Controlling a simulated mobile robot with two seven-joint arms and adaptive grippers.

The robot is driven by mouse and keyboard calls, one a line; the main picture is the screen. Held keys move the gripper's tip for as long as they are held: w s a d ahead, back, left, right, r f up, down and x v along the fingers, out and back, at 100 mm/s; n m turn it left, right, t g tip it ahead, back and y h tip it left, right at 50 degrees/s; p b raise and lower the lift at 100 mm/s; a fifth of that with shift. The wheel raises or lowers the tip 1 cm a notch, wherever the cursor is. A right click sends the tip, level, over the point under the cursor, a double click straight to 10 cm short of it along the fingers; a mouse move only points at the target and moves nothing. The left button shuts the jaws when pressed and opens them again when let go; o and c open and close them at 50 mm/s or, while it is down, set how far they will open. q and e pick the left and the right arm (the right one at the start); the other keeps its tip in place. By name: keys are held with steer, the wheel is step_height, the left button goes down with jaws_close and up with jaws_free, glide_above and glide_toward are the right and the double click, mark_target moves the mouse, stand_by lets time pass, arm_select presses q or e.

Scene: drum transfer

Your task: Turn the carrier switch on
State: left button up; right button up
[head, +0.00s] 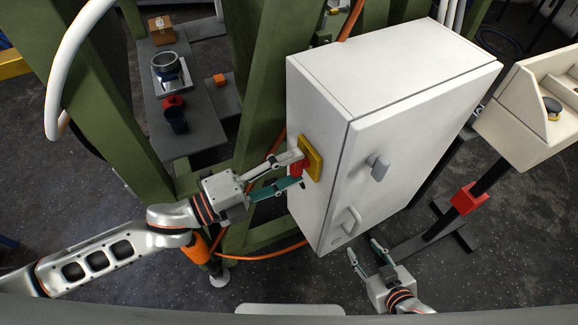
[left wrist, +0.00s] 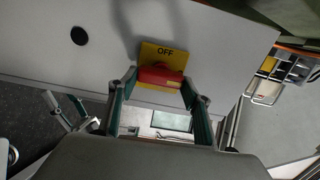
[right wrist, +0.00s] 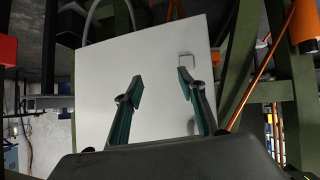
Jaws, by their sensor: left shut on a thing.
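The carrier switch is a red handle (left wrist: 160,77) on a yellow plate (head: 311,158) on the left side of a white cabinet (head: 335,85). The word OFF shows on the plate (left wrist: 163,54) in the left wrist view. My left gripper (head: 298,168) is at the switch, its fingers on either side of the red handle and shut on it. The fingers hide part of the handle in the head view. My right gripper (head: 368,254) is open and empty below the cabinet's front; in its own view the fingertips (right wrist: 162,86) are spread before a white panel.
The cabinet door has a grey handle (head: 378,167) and a lower handle (head: 347,221). Green frame beams (head: 262,95) stand left of the cabinet. An orange cable (head: 265,256) runs near the floor. A beige box (head: 530,112) stands at the right.

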stand_by(0.6)
arm_select(q)
steer(key=o, duration=1.1)
steer(key=shift+a, duration=0.1)
steer(key=v, duration=1.1)
steer(key=shift+s+a, duration=0.25)
steer(key=shift+a, duration=0.1)
